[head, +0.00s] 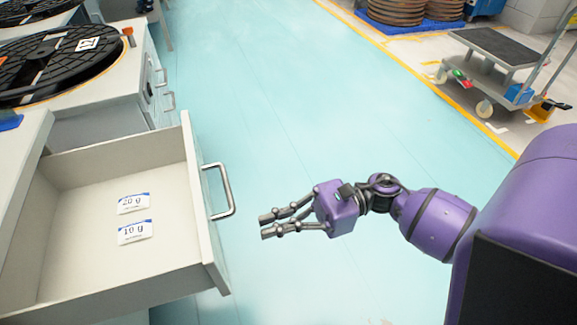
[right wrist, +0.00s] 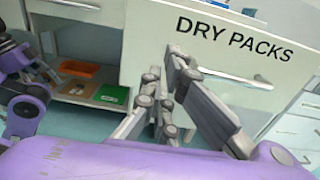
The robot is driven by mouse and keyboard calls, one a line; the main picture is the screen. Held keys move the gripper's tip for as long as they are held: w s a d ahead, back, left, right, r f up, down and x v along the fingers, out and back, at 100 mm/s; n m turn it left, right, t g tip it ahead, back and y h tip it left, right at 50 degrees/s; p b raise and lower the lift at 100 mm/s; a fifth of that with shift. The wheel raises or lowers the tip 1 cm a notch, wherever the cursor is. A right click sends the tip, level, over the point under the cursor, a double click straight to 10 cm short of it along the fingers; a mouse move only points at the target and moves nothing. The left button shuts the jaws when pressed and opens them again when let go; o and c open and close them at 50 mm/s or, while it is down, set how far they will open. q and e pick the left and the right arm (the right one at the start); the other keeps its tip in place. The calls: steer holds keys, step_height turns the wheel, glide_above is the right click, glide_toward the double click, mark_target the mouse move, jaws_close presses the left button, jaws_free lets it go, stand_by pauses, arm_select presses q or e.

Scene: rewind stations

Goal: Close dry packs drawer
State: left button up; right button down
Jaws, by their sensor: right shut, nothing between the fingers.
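The dry packs drawer (head: 115,275) stands pulled out at the left of the head view. A 20 g packet (head: 133,203) and a 10 g packet (head: 135,232) lie flat inside it. Its front panel carries a bar handle (head: 221,192). In the right wrist view the panel (right wrist: 150,35) bears the words DRY PACKS, and the handle (right wrist: 235,78) shows partly behind my fingers. My right gripper (head: 266,225) is shut and empty, to the right of the drawer front with a gap between them. My left gripper is not in the head view.
A counter with black reels (head: 60,60) and other drawers stands at the upper left. A cart (head: 500,65) stands at the upper right beyond a yellow line. The right wrist view shows an orange tray (right wrist: 80,68) and a green item (right wrist: 110,95) on a low shelf. The turquoise floor between is clear.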

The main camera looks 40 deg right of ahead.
mark_target(217, 245)
steer(key=x, duration=0.7)
steer(key=shift+a, duration=0.1)
steer(key=shift+w+a, duration=0.15)
steer(key=shift+a, duration=0.2)
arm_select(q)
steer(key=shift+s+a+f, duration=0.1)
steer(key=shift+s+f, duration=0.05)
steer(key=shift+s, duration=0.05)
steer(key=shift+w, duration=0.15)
arm_select(e)
steer(key=shift+w+a, duration=0.1)
steer(key=shift+a, duration=0.3)
steer(key=p+x, duration=0.1)
steer(key=x, duration=2.3)
steer(key=shift+a+f, duration=0.1)
steer(key=shift+a, duration=0.15)
steer(key=x, duration=0.6)
steer(key=shift+w+a+f, duration=0.1)
steer(key=shift+w+a, duration=0.1)
steer(key=shift+a, duration=0.15)
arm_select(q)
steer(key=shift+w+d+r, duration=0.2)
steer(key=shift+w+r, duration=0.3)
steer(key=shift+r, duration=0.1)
arm_select(e)
steer(key=shift+a, duration=0.15)
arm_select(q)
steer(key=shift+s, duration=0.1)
